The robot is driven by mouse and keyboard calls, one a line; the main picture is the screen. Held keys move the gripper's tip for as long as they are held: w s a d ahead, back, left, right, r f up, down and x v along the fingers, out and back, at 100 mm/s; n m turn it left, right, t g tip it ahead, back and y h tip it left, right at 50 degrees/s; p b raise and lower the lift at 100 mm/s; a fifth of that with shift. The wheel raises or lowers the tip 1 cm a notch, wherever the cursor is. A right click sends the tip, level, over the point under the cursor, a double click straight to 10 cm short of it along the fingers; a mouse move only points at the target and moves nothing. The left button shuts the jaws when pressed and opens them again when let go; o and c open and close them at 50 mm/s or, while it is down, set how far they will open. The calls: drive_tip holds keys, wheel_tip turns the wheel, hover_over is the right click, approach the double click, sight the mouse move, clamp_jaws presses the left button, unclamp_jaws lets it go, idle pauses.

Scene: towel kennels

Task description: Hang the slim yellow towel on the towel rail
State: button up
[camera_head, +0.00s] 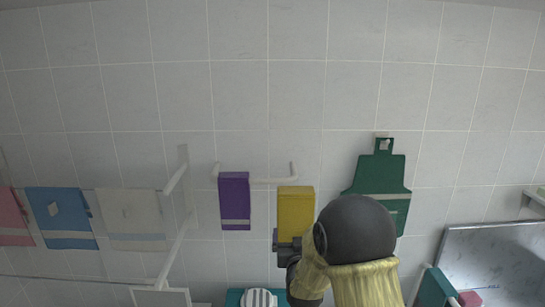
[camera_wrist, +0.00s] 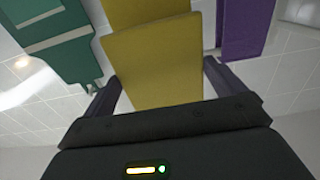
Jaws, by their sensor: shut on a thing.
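The slim yellow towel (camera_head: 295,208) hangs down in front of the wall at the right end of the white towel rail (camera_head: 262,180). Its top edge shows just below the rail's line, and its right side reaches past the rail's end. I cannot tell whether it rests on the rail. My gripper (camera_head: 287,240) is shut on the towel's lower part. In the wrist view the yellow towel (camera_wrist: 152,65) lies between the two fingers (camera_wrist: 160,82), with a second yellow panel behind it. My arm hides part of the towel's lower right.
A purple towel (camera_head: 234,200) hangs over the rail's left part. A green board-shaped item (camera_head: 382,180) hangs to the right. Pink, blue and white towels (camera_head: 136,212) hang on a rack at left. A metal tub (camera_head: 495,255) stands at lower right. The wall above is clear.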

drive_tip(key=w+a+r, duration=0.3)
drive_tip(key=w+r, duration=0.2)
drive_tip(key=r, duration=0.6)
drive_tip(key=w+a+r, duration=0.3)
drive_tip(key=w+r, duration=0.2)
drive_tip(key=r, duration=0.7)
drive_tip(key=shift+a, duration=0.15)
